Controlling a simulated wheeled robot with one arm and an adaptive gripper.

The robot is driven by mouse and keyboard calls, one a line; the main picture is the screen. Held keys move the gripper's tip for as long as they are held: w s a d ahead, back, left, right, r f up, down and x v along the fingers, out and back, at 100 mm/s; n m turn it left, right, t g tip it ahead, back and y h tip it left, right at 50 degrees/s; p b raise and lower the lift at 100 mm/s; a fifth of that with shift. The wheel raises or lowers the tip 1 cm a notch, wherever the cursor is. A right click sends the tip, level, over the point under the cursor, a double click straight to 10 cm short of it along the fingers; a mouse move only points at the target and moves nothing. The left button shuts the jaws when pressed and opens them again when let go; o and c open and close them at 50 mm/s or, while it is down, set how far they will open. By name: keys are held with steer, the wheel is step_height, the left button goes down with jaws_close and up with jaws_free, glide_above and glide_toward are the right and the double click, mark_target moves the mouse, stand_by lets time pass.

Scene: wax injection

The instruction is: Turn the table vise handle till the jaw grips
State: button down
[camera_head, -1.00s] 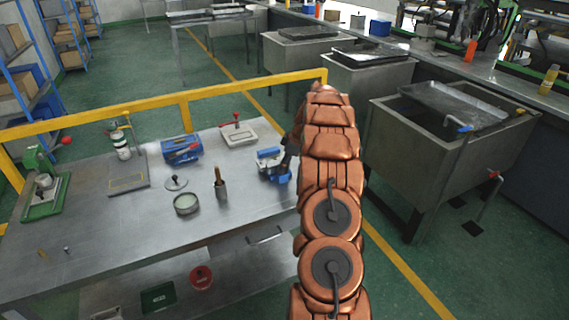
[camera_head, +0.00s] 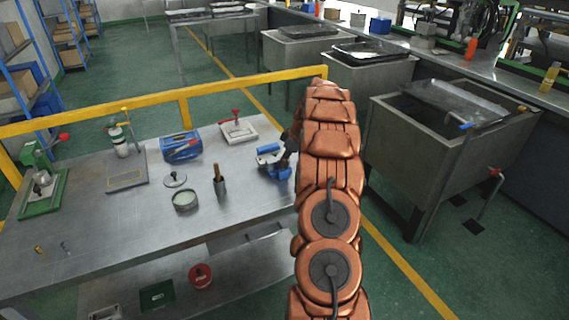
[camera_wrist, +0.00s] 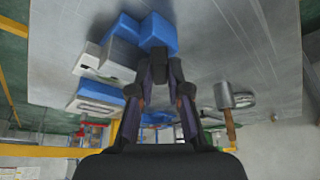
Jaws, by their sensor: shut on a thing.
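The blue and grey table vise (camera_head: 268,150) stands near the right edge of the metal table. In the wrist view its blue body (camera_wrist: 158,34) and grey jaw parts (camera_wrist: 88,62) fill the upper left. My gripper (camera_head: 287,158) is at the vise's right side, partly covered by my copper arm. In the wrist view my gripper (camera_wrist: 158,68) has its fingertips close together against the vise, shut on the handle. The handle itself is mostly hidden between the fingers. I cannot tell whether the jaw touches anything.
A yellow rail (camera_head: 245,82) runs along the table's back.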

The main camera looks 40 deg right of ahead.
steer(key=m+b, duration=0.1)
steer(key=m+h+b, duration=0.1)
steer(key=b, duration=0.1)
steer(key=shift+a+f+m, duration=0.15)
steer(key=shift+f+m, duration=0.05)
steer(key=shift+m, duration=0.2)
steer(key=shift+r+m+t+h+b, duration=0.15)
steer(key=shift+m+h+b, duration=0.2)
steer(key=shift+m+b, duration=0.4)
steer(key=shift+r+m+t+h+b, duration=0.15)
steer(key=shift+m+h+b, duration=0.25)
steer(key=shift+m, duration=0.55)
steer(key=c, duration=1.1)
jaws_free()
steer(key=shift+s, duration=0.1)
steer(key=v, duration=1.2)
